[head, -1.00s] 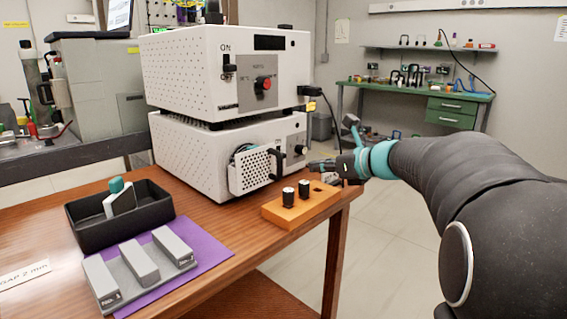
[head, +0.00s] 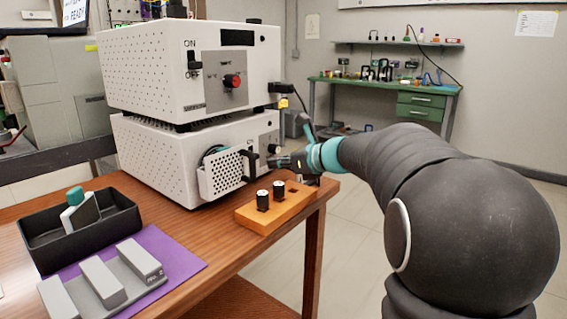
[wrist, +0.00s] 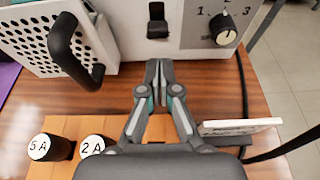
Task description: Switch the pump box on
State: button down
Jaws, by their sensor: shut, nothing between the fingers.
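Two white boxes are stacked on the wooden table in the head view; I cannot read which is the pump box. The upper box (head: 140,70) has an ON label, a black switch (head: 194,67) and a red knob (head: 232,81). The lower box (head: 150,160) has a perforated guard with a black handle (head: 250,166). In the wrist view the lower box's front shows a black switch (wrist: 157,22) and a numbered knob (wrist: 226,32). My gripper (wrist: 157,70) is shut and empty, just below that switch and apart from it. It also shows in the head view (head: 272,162).
An orange block (head: 272,213) with black-and-white fuses (wrist: 92,146) lies below my gripper. A white flat piece (wrist: 240,126) and black cables are right of it. A black tray (head: 75,245) and grey blocks on a purple mat (head: 188,258) stand at left.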

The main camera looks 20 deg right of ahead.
aim_at(256, 154)
jog(key=shift+x, duration=2.7)
jog(key=shift+r+p, duration=1.25)
jog(key=shift+r, duration=0.3)
